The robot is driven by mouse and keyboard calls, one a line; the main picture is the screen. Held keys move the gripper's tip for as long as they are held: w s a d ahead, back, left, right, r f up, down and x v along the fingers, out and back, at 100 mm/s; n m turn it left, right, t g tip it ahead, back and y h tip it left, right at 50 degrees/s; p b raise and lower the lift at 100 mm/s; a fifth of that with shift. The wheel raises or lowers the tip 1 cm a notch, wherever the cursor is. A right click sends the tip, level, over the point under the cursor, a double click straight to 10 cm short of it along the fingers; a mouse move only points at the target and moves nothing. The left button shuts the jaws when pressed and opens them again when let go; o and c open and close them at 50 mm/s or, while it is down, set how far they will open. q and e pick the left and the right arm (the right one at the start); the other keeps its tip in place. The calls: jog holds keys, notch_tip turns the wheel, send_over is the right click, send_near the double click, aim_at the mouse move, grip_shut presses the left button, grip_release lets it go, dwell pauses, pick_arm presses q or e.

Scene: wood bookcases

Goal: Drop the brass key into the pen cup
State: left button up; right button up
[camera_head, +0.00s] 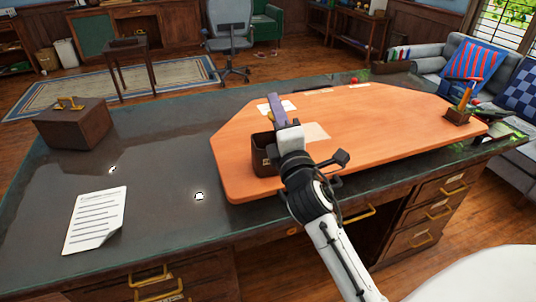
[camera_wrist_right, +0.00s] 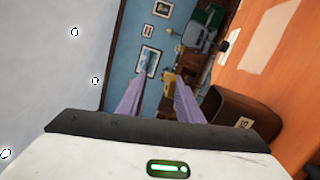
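The pen cup (camera_head: 261,158) is a dark brown square holder with a small label, standing upright on the orange desk mat's left part. It also shows at the right of the right wrist view (camera_wrist_right: 240,112). My right gripper (camera_head: 275,103) has purple fingers, just above and beyond the cup in the head view. A yellow brass piece, apparently the brass key (camera_wrist_right: 168,80), sits between the fingers in the wrist view. It shows small in the head view (camera_head: 270,116). The fingers look closed on it, and part of it is hidden. My left gripper is not in view.
A wooden box (camera_head: 76,124) with a brass handle stands on the desk's left, a paper sheet (camera_head: 95,220) in front. A small stand (camera_head: 458,116) holding an upright item is on the mat's right. Flat papers (camera_head: 312,133) lie on the mat. The mat's middle is clear.

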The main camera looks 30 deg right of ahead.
notch_tip(320, 180, up, 7)
jog(key=shift+r+p, duration=0.2)
jog(key=shift+p, duration=0.5)
